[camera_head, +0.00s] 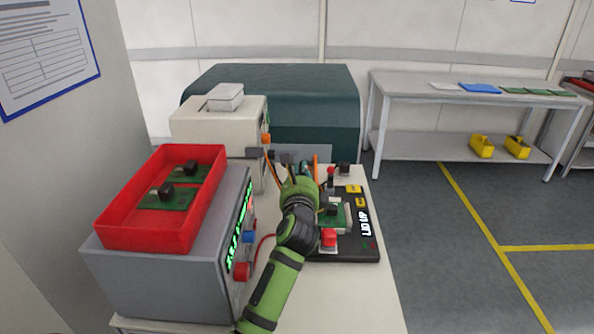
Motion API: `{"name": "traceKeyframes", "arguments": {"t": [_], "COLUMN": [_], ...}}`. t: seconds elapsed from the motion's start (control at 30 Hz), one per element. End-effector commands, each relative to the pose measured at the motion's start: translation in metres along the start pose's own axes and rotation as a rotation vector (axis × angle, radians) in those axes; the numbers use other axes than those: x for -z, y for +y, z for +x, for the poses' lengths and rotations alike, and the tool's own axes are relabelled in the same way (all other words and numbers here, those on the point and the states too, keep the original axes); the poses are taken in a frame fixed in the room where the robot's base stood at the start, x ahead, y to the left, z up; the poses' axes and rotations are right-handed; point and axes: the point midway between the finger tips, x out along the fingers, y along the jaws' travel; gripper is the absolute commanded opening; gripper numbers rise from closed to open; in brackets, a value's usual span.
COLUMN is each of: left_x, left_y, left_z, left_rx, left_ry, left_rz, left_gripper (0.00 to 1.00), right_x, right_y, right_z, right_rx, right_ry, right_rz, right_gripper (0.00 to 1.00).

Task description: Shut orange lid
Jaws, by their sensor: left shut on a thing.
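The orange lid (315,167) shows only as a thin upright orange strip at the back of a black test fixture (368,248). My left gripper (294,166) reaches over the fixture from the front and is shut at the lid; its fingers and wrist hide much of the lid and the exact contact. A green circuit board (340,217) sits in the fixture, partly behind my wrist. White lettering on the fixture reads "LID UP". My right gripper is not in view.
A red tray (118,228) with two green boards stands on a grey instrument box (165,280) at left. A cream machine (215,128) stands behind it. A red button (329,237) is close to my wrist. A bench (400,83) stands at back right; the floor there is clear.

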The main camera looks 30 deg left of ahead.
Motion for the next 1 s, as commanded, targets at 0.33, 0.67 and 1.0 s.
{"name": "traceKeyframes", "arguments": {"t": [0.33,0.67,1.0], "left_x": [0.025,0.047,0.057], "left_y": [-0.022,-0.034,-0.037], "left_z": [0.0,0.0,0.0], "left_rx": [-0.002,-0.001,-0.002], "left_ry": [0.005,0.004,0.003], "left_rz": [0.249,0.454,0.538], "left_gripper": [0.0,0.0,0.0], "right_x": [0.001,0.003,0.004], "right_y": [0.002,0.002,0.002], "right_z": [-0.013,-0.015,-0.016], "right_rx": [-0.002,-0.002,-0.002], "right_ry": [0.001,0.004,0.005], "right_rz": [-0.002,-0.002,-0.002], "right_gripper": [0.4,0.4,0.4]}}
